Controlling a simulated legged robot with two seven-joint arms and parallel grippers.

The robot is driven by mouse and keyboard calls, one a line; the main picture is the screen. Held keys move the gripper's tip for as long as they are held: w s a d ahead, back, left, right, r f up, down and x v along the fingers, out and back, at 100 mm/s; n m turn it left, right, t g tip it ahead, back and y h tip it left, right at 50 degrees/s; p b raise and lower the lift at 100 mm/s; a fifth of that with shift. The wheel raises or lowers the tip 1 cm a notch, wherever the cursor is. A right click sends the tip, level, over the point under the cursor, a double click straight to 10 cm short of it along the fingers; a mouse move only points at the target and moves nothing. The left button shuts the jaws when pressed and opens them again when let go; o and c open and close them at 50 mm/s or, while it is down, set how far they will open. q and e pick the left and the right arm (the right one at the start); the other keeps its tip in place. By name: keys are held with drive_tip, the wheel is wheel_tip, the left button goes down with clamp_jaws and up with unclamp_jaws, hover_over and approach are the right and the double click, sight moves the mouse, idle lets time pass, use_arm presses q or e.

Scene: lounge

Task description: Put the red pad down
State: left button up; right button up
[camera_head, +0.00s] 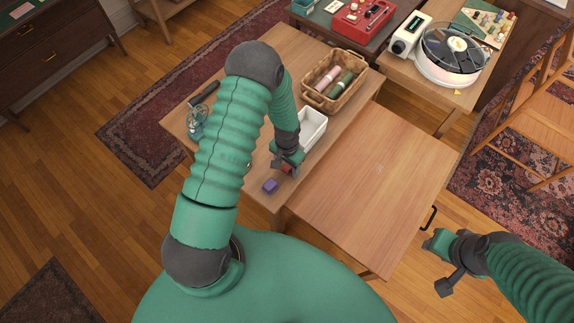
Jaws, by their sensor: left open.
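A small red pad (287,169) lies at the near end of the wooden table, right at my left gripper's fingertips, which partly cover it. My left gripper (284,162) points down at the table and is open around or just above the pad; I cannot tell whether the fingers touch it. A small purple block (270,186) lies just nearer to me, apart from the pad.
A white tray (321,118) and a wicker basket (361,98) with rolls stand farther back on the table. A green object (195,125) and a black bar are at the left. A bare wooden surface (375,190) adjoins the table's right side.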

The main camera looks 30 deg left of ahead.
use_arm(q)
drive_tip(key=shift+d+r, duration=0.1)
drive_tip(key=shift+r, duration=0.35)
wheel_tip(320, 180, up, 11)
wheel_tip(320, 180, up, 10)
drive_tip(key=t, duration=0.2)
hover_over(287, 165)
drive_tip(key=s+d, duration=0.4)
drive_tip(key=d, duration=0.1)
drive_tip(key=s+d+r, duration=0.2)
drive_tip(key=s+r, duration=0.1)
drive_tip(key=s, duration=0.1)
drive_tip(key=shift+s+d+r+n+t+p, duration=0.25)
drive_tip(key=shift+s+n+t+p, duration=0.05)
drive_tip(key=shift+s+n+p, duration=0.1)
drive_tip(key=shift+d, duration=0.1)
drive_tip(key=shift+d, duration=0.15)
